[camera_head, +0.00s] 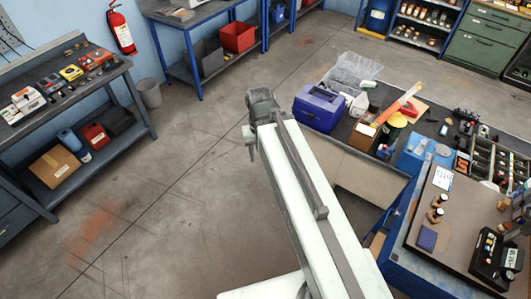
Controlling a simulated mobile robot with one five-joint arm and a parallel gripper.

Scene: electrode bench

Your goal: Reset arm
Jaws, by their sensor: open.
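My arm reaches up from the bottom of the picture, white with dark grey parts, and stretches out over the floor. My gripper (259,112) is the dark grey part at its far end, left of the blue box (319,106) on the workbench. It is open, and I see nothing held in it. Its fingertips are small in the view and partly hidden by its own body. It is over bare floor and apart from the benches.
A cluttered workbench (390,168) stands close on the right of my arm. A brown board (455,215) on a blue bench carries small bottles. A tool bench (75,95) stands at left, with a grey bin (149,94) beside it. The floor (170,200) between is clear.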

